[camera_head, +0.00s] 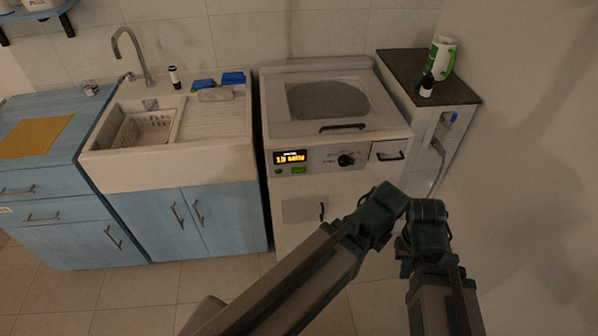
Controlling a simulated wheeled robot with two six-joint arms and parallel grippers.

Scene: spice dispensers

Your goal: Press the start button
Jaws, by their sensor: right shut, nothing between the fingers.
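The start button is a small green button (298,170) on the front panel of the white washing machine (290,133), under the lit orange display (290,157). Two dark teal arm ends show below and to the right of this panel. My right gripper (426,213) is at the end of the arm from the bottom right; it is shut and empty, well right of the button and apart from it. The end of the arm from the lower left (378,212) is close beside it; its fingers cannot be made out. The green button is not covered.
A black knob (346,160) and a drawer handle (390,156) are on the panel right of the button. A sink (140,180) with blue cabinets stands on the left.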

